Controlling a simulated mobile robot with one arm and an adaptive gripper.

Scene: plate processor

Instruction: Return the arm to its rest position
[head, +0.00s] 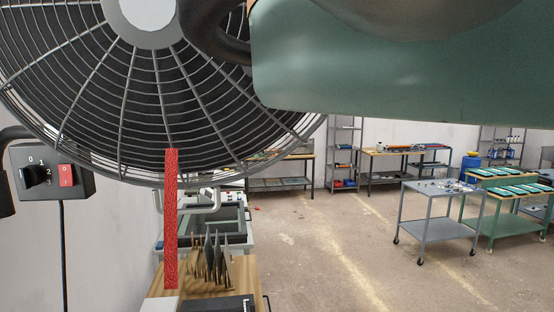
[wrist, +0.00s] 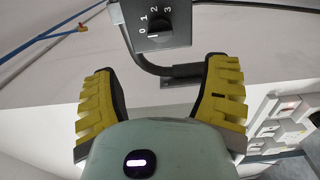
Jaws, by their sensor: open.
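My gripper (wrist: 157,100) shows in the wrist view as two yellow ribbed fingers spread wide apart, with nothing between them. Its green-grey body with a dark button fills the lower middle of that view. Beyond the fingers are a grey control box (wrist: 162,25) with a numbered dial and a dark bent bracket arm. In the head view a large green-grey part of my arm crosses the upper right, close to the camera. My gripper's fingers are not visible in the head view.
A big caged fan (head: 120,90) fills the upper left, with a switch box (head: 50,172) beside it. A grey cart (head: 438,190) and green tables (head: 510,225) stand right. Floor between is clear.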

